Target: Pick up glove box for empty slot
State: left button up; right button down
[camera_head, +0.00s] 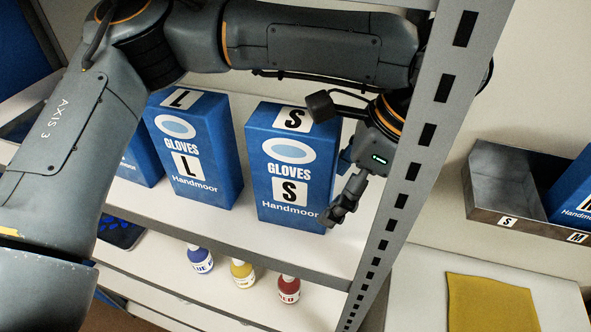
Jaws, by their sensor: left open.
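A blue glove box marked S (290,190) stands upright on the shelf, next to the upright post. A blue glove box marked L (187,150) stands to its left. My left gripper (329,160) is open at the right side of the S box, with one dark finger by its top and the other low by its front right edge. I cannot tell whether they touch it. At the right is a metal holder (485,209) with an empty slot labelled S and a slot labelled M holding a blue box (577,200). My right gripper is not in view.
Another blue box (142,160) is partly hidden behind my left arm. The perforated post (424,135) stands close to my gripper. Blue (200,259), yellow (242,273) and red (289,289) bottles are on the lower shelf. A yellow mat (490,303) lies at lower right.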

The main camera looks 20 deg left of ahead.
pick_arm(q)
jog(key=x, duration=0.2)
jog(key=shift+w+a+f, duration=0.1)
jog(key=shift+a+f, duration=0.1)
jog(key=shift+f, duration=0.05)
jog(key=shift+d, duration=0.1)
jog(key=shift+c, duration=0.4)
jog(key=c, duration=1.4)
